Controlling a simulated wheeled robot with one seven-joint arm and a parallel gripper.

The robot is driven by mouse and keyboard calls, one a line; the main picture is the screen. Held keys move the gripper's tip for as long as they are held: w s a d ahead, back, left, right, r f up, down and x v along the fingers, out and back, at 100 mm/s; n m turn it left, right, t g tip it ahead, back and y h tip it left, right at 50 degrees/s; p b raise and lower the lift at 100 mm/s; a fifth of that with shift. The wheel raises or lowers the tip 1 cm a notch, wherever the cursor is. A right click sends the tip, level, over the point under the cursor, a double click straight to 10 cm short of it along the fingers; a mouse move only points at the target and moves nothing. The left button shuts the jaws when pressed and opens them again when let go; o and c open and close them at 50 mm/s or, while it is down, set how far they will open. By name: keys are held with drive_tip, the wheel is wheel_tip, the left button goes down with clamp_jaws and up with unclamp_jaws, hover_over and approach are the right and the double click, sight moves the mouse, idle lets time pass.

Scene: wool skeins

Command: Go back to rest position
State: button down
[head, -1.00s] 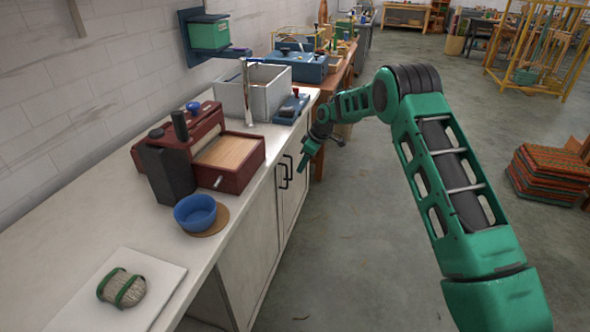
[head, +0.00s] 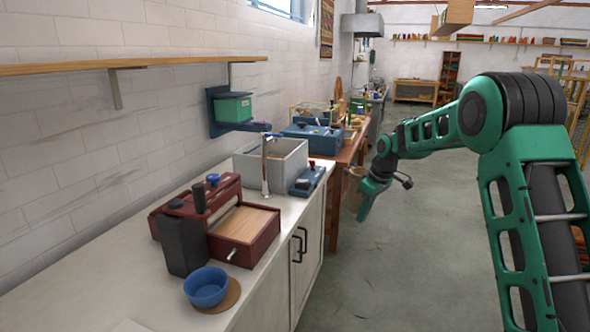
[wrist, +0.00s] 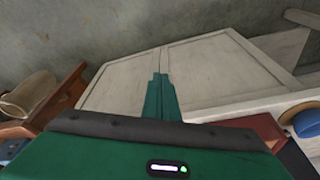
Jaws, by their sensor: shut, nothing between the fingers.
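My green gripper (head: 364,211) hangs at the end of my arm in the head view, over the open floor to the right of the counter (head: 110,290). It points down and touches nothing that I can see. In the wrist view the narrow green fingers (wrist: 161,98) are together and empty, with pale cabinet doors (wrist: 205,70) behind them. No wool skein shows in either current view.
The counter holds a dark red machine (head: 262,243), a blue bowl (head: 206,284) on a round mat, and a grey sink (head: 285,160). A wooden table (head: 350,150) stands beyond. Grey floor (head: 405,265) is free right of the counter.

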drive_tip(key=s+d+r+m+h, duration=0.1)
drive_tip(key=s+d+r+m, duration=0.15)
drive_tip(key=s+d, duration=0.4)
drive_tip(key=s+d+r+m, duration=0.2)
drive_tip(key=s+d+r, duration=0.2)
drive_tip(key=s, duration=0.6)
drive_tip(key=s+d+r+m+h, duration=0.1)
drive_tip(key=s+d+r+m, duration=0.2)
drive_tip(key=s+d, duration=0.35)
drive_tip(key=s+f+m+g, duration=0.2)
drive_tip(key=s+m, duration=0.5)
drive_tip(key=s, duration=2.3)
drive_tip(key=shift+s+d+f, duration=0.3)
drive_tip(key=shift+d+f, duration=0.05)
drive_tip(key=shift+f, duration=0.5)
drive_tip(key=shift+w+m, duration=0.15)
drive_tip(key=shift+m, duration=0.1)
drive_tip(key=shift+w+f, duration=0.25)
drive_tip(key=shift+w, duration=0.25)
